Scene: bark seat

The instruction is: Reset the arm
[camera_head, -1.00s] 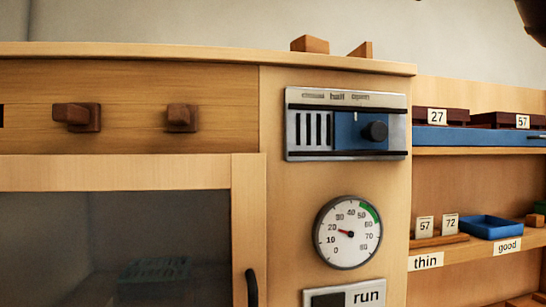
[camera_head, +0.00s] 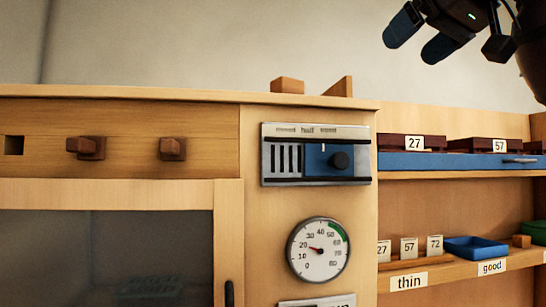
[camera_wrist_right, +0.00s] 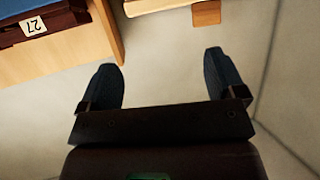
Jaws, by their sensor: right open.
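My right gripper (camera_head: 421,36) is at the upper right of the head view, raised above the shelf and in front of the bare wall. In the right wrist view my right gripper (camera_wrist_right: 170,80) has its two blue fingers wide apart with nothing between them. It touches nothing. My left gripper is in neither view.
A wooden cabinet carries a sliding vent panel (camera_head: 316,155), a round gauge (camera_head: 318,262) and brown knobs. Wooden blocks (camera_head: 288,85) sit on its top. To the right, a shelf holds a long blue tray (camera_head: 440,163) with numbered blocks and a small blue tray (camera_head: 476,248).

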